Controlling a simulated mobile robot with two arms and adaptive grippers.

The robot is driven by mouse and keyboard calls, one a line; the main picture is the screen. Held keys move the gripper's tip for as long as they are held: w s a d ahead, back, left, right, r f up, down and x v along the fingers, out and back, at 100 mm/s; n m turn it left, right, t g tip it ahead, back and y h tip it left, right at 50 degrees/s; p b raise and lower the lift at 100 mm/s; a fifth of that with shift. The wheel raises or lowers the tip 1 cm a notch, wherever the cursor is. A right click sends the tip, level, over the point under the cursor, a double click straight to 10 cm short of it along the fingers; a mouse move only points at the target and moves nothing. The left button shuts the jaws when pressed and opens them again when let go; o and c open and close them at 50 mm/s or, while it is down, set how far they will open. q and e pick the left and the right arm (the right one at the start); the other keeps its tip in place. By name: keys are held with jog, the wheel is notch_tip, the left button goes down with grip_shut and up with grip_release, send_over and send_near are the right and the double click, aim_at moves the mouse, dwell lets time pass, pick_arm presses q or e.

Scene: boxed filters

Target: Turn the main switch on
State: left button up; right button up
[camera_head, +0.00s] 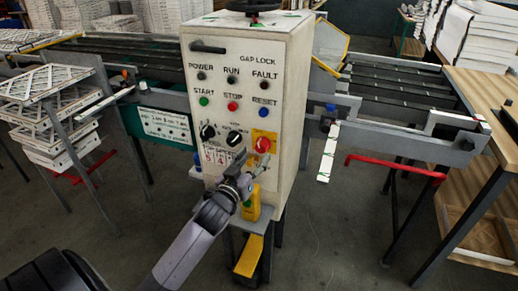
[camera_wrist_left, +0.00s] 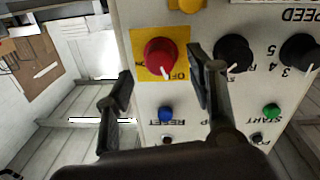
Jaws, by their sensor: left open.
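The main switch is a red rotary knob (camera_head: 263,145) on a yellow plate, low on the right of the white control cabinet's front. In the left wrist view, which is upside down, the red knob (camera_wrist_left: 160,55) shows a white pointer mark near the lettering "OFF". My left gripper (camera_head: 254,166) is just in front of and below the knob in the head view. In the left wrist view its two fingers (camera_wrist_left: 158,78) are spread apart, one to each side of the knob's line, with nothing between them. I cannot tell whether a finger touches the knob. My right gripper is not in view.
Two black selector knobs (camera_head: 220,135) sit left of the switch. Green, red and blue push buttons (camera_head: 232,105) are above. Conveyors flank the cabinet, with stacked white filters (camera_head: 55,105) at left and a wooden table (camera_head: 485,100) at right.

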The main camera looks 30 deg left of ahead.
aim_at(260, 150)
pick_arm(q)
jog(key=shift+w+a, duration=0.2)
jog(key=shift+w, duration=0.85)
jog(key=shift+w+a, duration=0.15)
jog(key=shift+w, duration=0.85)
jog(key=c, duration=1.1)
jog(key=shift+c, duration=0.2)
